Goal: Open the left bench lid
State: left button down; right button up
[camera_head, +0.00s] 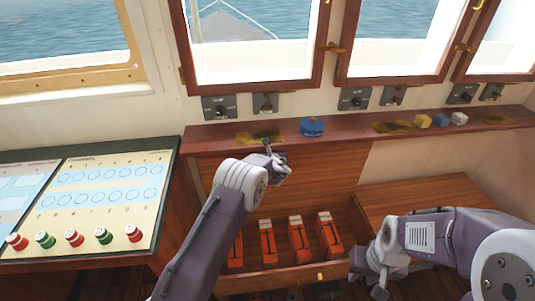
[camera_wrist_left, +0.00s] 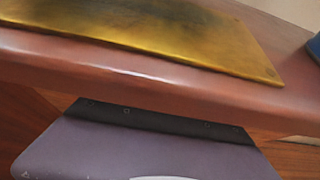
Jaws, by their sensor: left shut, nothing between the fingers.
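The left bench lid (camera_head: 285,178) is a brown wooden panel standing raised and leaning back below the shelf. The left bench (camera_head: 245,284) is open beneath it, with several orange-red boxes (camera_head: 298,240) inside. My left gripper (camera_head: 267,147) is shut and empty, in front of the raised lid's upper part at the shelf edge; whether it touches the lid I cannot tell. My right gripper (camera_head: 364,276) is low by the right end of the open bench, its fingers unclear. In the left wrist view, my own purple wrist part lies below the shelf edge (camera_wrist_left: 140,88).
The wooden shelf (camera_head: 350,129) carries yellow-brown plates, a blue round object (camera_head: 312,126) and small blocks (camera_head: 440,119). The right bench lid (camera_head: 425,198) lies flat and shut. A console with coloured knobs (camera_head: 90,200) stands left. Windows are behind.

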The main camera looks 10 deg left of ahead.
pick_arm(q)
jog(key=shift+s, duration=0.1)
jog(key=v, duration=0.9)
jog(key=shift+b, duration=0.45)
